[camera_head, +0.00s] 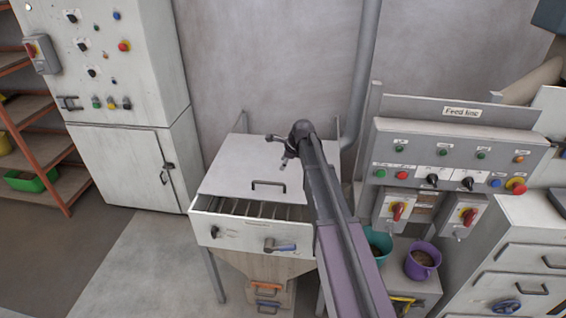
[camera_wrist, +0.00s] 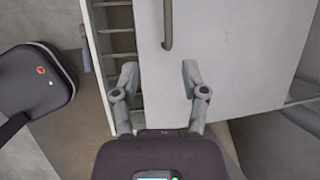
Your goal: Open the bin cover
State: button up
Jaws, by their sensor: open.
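The bin cover (camera_head: 240,165) is a flat pale grey panel on top of the bin (camera_head: 205,228). It lies back from the bin's front wall, so a strip with slats shows in front of it. A dark bar handle (camera_head: 268,184) sits near its front edge. In the wrist view the cover (camera_wrist: 245,65) fills the right side, with its handle (camera_wrist: 167,22) at the top and the slats left of it. My gripper (camera_head: 278,150) is over the cover, behind the handle. Its fingers (camera_wrist: 158,70) are spread and empty, apart from the handle.
The Feed line panel (camera_head: 455,150) with knobs and red switches stands at right, above a teal bucket (camera_head: 378,243) and a purple bucket (camera_head: 422,262). A white cabinet (camera_head: 125,165) stands at left. Floor in front-left is clear.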

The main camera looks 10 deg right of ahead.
dwell(0.4)
jog(key=s+f+n+g+h+b, duration=0.1)
jog(key=s+f+n, duration=0.1)
jog(key=s+n, duration=0.8)
jog(key=s+a+f+n+g+h+b, duration=0.1)
jog(key=s+n, duration=1)
jog(key=s, duration=1.1)
jog(key=shift+s+f+g+h+b, duration=0.3)
jog(key=shift+f+g+h+b, duration=0.05)
jog(key=shift+f+g+h, duration=0.4)
